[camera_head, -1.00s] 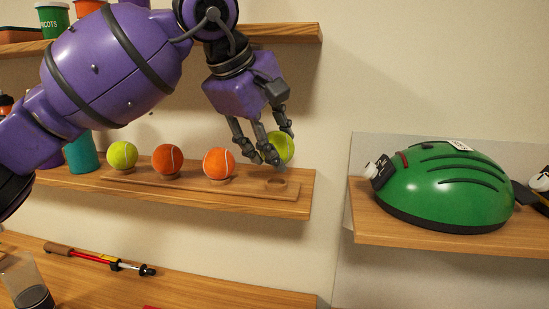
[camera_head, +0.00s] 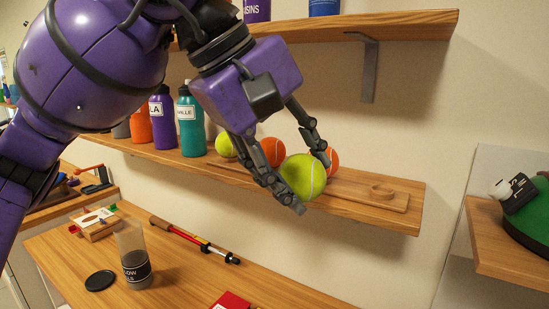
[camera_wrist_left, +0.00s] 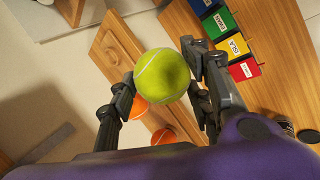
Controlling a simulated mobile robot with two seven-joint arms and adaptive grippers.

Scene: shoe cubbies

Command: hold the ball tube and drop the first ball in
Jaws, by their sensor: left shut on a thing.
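The left wrist view shows the ball (camera_wrist_left: 161,75) between the two fingers. The ball tube (camera_head: 134,258), clear with a dark label partly reading "LOW", stands upright on the lower table at the left, apart from the gripper. A black round lid (camera_head: 100,280) lies beside it. Another yellow-green ball (camera_head: 225,145) and two orange balls (camera_head: 273,151) sit on the shelf rack, partly behind the fingers. My right gripper is not in view.
The wooden rack (camera_head: 395,201) has an empty ring seat (camera_head: 382,191) at its right end. Bottles (camera_head: 190,125) stand left on the shelf. A red-and-black pole (camera_head: 190,238) lies behind the tube. A green helmet (camera_head: 530,225) sits on the right shelf.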

